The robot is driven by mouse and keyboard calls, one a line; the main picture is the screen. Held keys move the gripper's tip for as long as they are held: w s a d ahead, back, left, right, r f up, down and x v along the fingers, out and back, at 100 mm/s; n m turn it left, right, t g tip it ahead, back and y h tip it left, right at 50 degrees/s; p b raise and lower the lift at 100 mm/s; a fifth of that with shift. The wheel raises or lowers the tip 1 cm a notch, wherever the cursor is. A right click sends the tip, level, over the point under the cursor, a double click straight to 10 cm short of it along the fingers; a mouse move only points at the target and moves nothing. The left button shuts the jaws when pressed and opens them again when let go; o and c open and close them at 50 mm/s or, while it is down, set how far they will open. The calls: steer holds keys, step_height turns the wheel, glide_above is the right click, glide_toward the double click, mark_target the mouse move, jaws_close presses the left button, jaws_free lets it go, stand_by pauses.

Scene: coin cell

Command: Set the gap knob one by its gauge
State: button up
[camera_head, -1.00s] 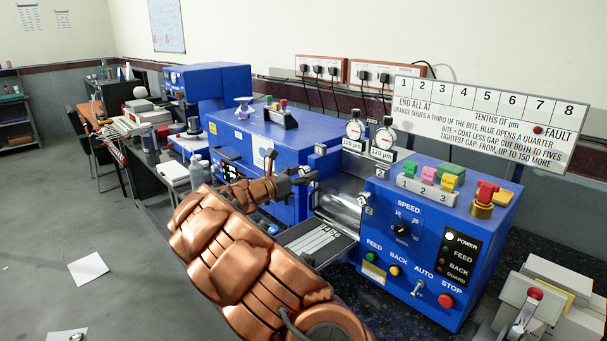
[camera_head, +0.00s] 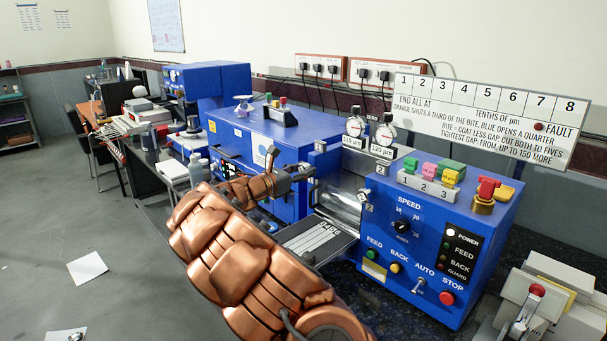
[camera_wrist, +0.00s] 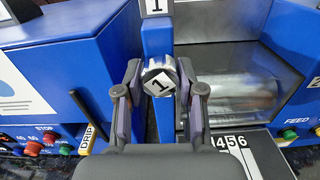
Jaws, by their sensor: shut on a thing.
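In the head view my gripper (camera_head: 302,173) reaches the left side of the roller opening, and the knob is hidden there. Two dial gauges stand above the rollers: the left gauge (camera_head: 354,127) and the right gauge (camera_head: 384,136). Each has a "µm" plate below it; the right plate appears to read 120. The needles are too small to read.
A shiny roller (camera_wrist: 245,85) lies right of the knob, above a numbered dark plate (camera_head: 318,243). The blue control box (camera_head: 415,240) with speed dial and buttons stands to the right. A white rule board (camera_head: 487,120) hangs behind. A blue machine (camera_head: 262,140) stands left.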

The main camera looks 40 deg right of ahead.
steer(key=m+b, duration=0.6)
steer(key=shift+f, duration=0.3)
steer(key=m+b, duration=0.4)
steer(key=shift+w+r, duration=0.1)
steer(key=shift+r, duration=0.1)
steer(key=shift+r+m, duration=0.1)
steer(key=shift+m, duration=0.3)
steer(key=o, duration=1.2)
steer(key=shift+c, duration=0.2)
steer(key=a, duration=1.2)
steer(key=shift+w, duration=0.15)
